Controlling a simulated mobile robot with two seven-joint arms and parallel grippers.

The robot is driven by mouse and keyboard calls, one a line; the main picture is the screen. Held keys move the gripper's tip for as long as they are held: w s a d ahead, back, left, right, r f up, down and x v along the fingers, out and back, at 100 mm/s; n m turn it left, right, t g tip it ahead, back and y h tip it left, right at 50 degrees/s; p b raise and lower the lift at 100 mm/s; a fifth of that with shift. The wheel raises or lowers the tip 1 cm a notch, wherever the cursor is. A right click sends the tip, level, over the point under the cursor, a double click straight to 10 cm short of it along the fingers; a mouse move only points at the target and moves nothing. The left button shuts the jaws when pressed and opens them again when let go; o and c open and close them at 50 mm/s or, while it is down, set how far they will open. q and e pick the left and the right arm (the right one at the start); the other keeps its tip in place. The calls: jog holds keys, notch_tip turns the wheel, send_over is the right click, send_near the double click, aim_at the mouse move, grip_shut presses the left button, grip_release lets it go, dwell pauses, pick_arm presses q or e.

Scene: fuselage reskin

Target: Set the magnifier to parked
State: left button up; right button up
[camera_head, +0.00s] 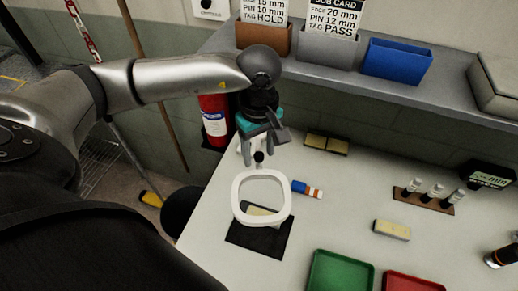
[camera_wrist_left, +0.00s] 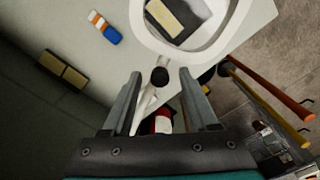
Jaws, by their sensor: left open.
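The magnifier has a white rounded-square frame (camera_head: 238,197) above the left part of the white table, over a black mat (camera_head: 258,240) with a pale block (camera_head: 258,210). A dark round knob (camera_head: 259,157) sits at its near-gripper edge. My left gripper (camera_head: 262,155) is open, just behind the frame at the knob. In the left wrist view, the knob (camera_wrist_left: 159,76) lies between the tips of my left gripper (camera_wrist_left: 163,85), with a gap on both sides. The white frame (camera_wrist_left: 182,55) is beyond it, and a white support arm runs back between the fingers. My right gripper is out of view.
A blue, white and orange tube (camera_head: 307,189) lies right of the frame. Green (camera_head: 340,257) and red trays are at the front, and a vial rack (camera_head: 423,196) stands right. A shelf with bins (camera_head: 397,61) runs along the back. A red extinguisher (camera_head: 214,122) stands left.

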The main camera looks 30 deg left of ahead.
pick_arm(q)
grip_shut()
dwell(0.3)
dwell(1.0)
